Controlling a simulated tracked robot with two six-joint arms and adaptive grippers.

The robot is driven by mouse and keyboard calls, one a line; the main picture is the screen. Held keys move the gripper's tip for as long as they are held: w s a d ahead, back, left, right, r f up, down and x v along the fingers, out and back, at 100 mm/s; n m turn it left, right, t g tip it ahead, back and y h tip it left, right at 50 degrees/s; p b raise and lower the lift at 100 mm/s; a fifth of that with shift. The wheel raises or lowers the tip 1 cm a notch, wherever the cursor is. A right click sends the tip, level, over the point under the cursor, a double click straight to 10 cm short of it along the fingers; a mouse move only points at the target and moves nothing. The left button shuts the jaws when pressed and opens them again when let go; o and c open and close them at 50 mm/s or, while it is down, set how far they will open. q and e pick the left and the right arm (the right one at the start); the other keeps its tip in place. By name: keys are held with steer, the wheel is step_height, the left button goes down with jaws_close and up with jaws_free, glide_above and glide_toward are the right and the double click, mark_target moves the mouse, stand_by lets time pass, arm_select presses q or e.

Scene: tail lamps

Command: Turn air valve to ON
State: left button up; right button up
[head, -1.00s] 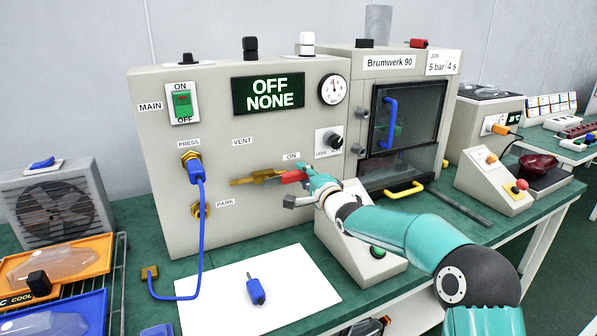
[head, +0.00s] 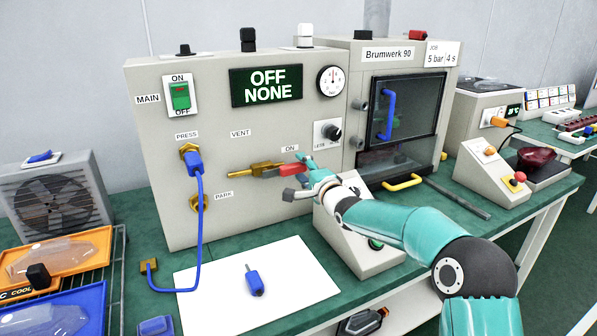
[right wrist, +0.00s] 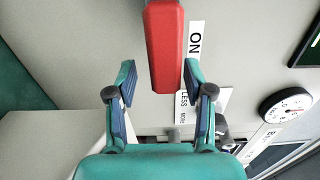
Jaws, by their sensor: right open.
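The air valve has a brass body (head: 250,170) on the front of the grey cabinet and a red handle (head: 287,170). The handle lies roughly level along the body, its free end to the right below the ON label (head: 289,148). My right gripper (head: 299,178) is at the handle's free end and is open. In the right wrist view the red handle (right wrist: 163,45) reaches in between the spread fingertips of my right gripper (right wrist: 160,82), with a gap on each side. The display (head: 266,87) reads OFF NONE. My left gripper is not in view.
A blue hose plug (head: 194,163) sits in the PRESS port, its hose hanging left. A knob (head: 331,132) and gauge (head: 331,80) are close above the gripper. A sloped control box (head: 365,255) is below my right arm.

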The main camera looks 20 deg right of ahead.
steer(key=shift+s, duration=0.2)
steer(key=s+d, duration=0.1)
steer(key=s, duration=1)
steer(key=shift+s, duration=0.3)
